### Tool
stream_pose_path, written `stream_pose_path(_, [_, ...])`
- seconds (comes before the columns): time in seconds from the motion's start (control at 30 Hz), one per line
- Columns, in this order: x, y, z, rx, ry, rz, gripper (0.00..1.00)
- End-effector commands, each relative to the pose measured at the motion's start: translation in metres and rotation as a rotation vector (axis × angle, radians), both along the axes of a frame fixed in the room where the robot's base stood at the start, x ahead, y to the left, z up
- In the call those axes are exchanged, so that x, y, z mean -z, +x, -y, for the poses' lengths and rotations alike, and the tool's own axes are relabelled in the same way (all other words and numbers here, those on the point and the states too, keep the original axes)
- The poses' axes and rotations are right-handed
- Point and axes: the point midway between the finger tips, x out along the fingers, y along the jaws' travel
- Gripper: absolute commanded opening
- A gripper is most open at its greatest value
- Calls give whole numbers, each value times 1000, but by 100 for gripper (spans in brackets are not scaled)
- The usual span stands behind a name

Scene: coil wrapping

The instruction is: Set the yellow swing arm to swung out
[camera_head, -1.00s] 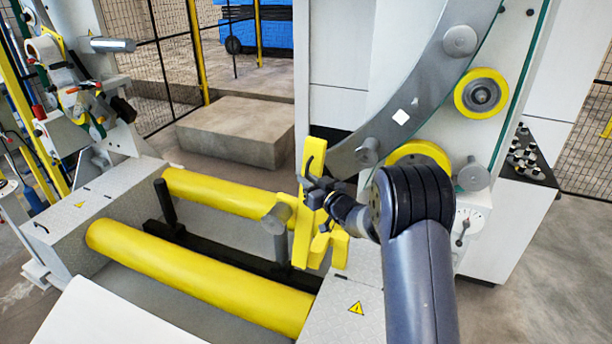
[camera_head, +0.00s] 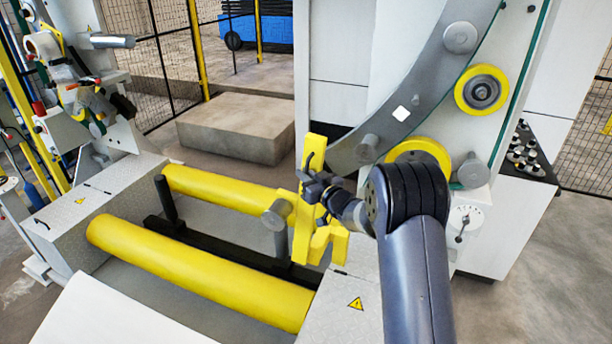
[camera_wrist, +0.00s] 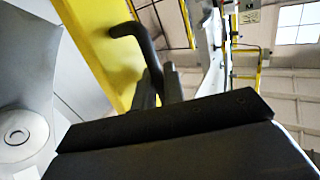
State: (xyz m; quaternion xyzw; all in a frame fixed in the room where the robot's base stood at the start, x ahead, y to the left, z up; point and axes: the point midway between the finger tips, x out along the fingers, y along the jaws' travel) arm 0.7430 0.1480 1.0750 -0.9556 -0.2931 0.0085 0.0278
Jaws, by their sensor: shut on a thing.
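The yellow swing arm (camera_head: 311,183) stands upright in the middle of the head view, at the right end of the yellow rollers and beside the curved grey ring. A dark bent handle sticks out from it; the handle also shows in the wrist view (camera_wrist: 136,38), against the yellow arm face (camera_wrist: 112,55). My gripper (camera_head: 318,191) is at the swing arm's face, shut on the handle. The fingertips are small and partly hidden by the wrist in the head view.
Two yellow rollers (camera_head: 200,276) lie left of the swing arm. The grey ring (camera_head: 425,85) and white machine housing stand close to its right. A grey block (camera_head: 238,125) sits on the floor behind. An orange-red and white unit (camera_head: 75,100) stands at far left.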

Motion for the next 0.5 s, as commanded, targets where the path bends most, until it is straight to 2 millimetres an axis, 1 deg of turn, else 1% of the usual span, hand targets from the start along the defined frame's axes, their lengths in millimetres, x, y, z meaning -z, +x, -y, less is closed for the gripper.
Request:
stream_pose_path(0.17, [1,-1,2,1,3,0,0])
stream_pose_path(0.27, [3,-2,6,2,12,3,0])
stream_pose_path(0.37, [6,-5,14,2,30,12,0])
stream_pose_path(0.5, [12,-13,33,3,73,29,0])
